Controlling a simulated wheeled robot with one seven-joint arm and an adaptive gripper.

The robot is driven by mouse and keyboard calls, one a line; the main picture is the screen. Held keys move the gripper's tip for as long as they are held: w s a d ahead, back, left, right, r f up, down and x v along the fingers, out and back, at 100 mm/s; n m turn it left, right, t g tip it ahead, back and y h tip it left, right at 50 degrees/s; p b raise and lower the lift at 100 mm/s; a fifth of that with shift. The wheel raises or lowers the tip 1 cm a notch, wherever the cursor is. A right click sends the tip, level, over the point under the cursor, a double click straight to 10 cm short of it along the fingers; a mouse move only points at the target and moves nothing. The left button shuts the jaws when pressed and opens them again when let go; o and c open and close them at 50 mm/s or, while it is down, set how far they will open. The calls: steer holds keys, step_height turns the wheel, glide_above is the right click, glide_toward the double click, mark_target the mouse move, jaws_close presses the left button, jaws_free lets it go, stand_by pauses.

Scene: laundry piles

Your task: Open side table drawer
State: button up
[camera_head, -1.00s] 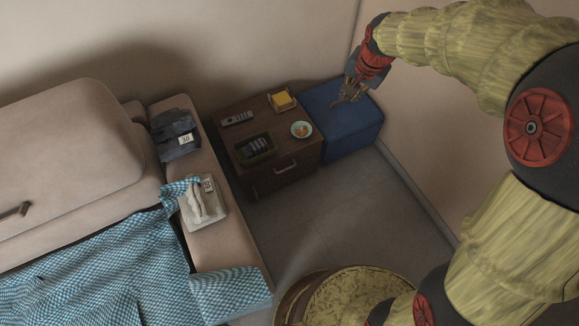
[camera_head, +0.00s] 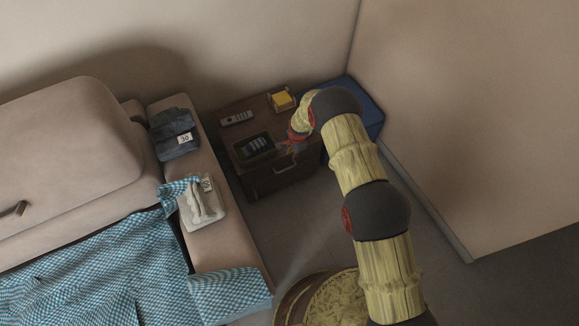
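The side table (camera_head: 232,108) is a dark brown wooden piece between the sofa and a blue box-shaped seat. Its drawer front (camera_head: 265,183) faces the open floor and has a pale bar handle (camera_head: 286,169); I see no clear gap around it. My gripper (camera_head: 287,150) is small and partly hidden by my arm, just above the table's front edge and near the handle. I cannot tell whether it touches anything or whether its fingers are open.
On the table stand a grey remote (camera_head: 237,118), a dark tray (camera_head: 240,155) with dark items and a yellow block in a holder (camera_head: 282,100). The blue seat (camera_head: 369,112) is right of it, against the wall. The sofa with folded clothes (camera_head: 176,135) is left.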

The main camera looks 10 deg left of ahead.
steer(key=f+b, duration=0.1)
steer(key=f, duration=0.3)
steer(key=a+f+b, duration=0.1)
steer(key=f, duration=0.3)
steer(key=f+b, duration=0.1)
steer(key=f, duration=0.3)
steer(key=shift+s+a+f, duration=0.1)
steer(key=shift+a+f, duration=0.05)
steer(key=shift+a, duration=0.15)
steer(key=c, duration=0.4)
jaws_close()
